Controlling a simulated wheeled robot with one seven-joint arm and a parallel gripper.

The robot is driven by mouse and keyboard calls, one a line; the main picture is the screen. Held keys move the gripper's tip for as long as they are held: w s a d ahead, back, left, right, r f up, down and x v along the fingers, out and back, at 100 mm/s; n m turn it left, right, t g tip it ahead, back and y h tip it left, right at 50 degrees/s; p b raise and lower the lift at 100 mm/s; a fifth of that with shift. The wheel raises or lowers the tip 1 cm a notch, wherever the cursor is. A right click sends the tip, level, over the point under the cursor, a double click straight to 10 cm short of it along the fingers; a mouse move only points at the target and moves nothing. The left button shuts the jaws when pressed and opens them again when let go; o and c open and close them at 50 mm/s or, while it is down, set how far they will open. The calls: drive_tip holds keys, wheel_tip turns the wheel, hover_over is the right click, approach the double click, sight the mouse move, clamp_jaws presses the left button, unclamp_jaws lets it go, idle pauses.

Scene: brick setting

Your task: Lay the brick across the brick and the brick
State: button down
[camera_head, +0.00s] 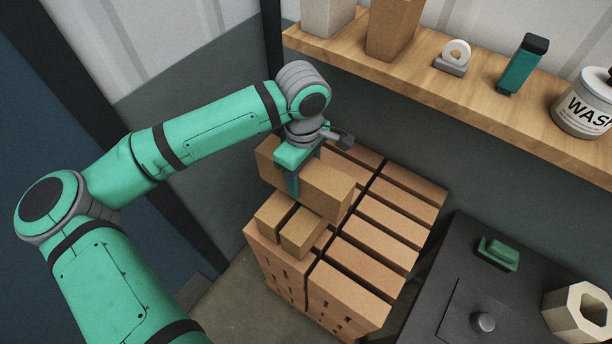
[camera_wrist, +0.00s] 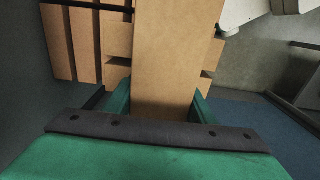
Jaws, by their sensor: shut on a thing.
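My gripper (camera_head: 296,176) is shut on a tan brick (camera_head: 323,193), with one finger showing on its near side. In the wrist view, the fingers (camera_wrist: 160,105) flank the same brick (camera_wrist: 165,55), which runs away from the camera. The held brick lies crosswise over two shorter-looking bricks, a left one (camera_head: 272,217) and a right one (camera_head: 302,234), whose near ends stick out beneath it. It looks level and very close to them; I cannot tell whether it touches. Their far parts are hidden under it.
These bricks top a stack of bricks (camera_head: 380,222). A dark cabinet (camera_head: 458,262) stands at right with a green item (camera_head: 498,253) and a hexagonal block (camera_head: 585,313). A wooden shelf (camera_head: 400,75) with several items runs above, behind my wrist.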

drive_tip(key=shift+s+f, duration=0.1)
drive_tip(key=shift+f, duration=1.3)
drive_tip(key=c, duration=0.8)
unclamp_jaws()
wheel_tip(320, 180, up, 12)
drive_tip(key=shift+r, duration=0.1)
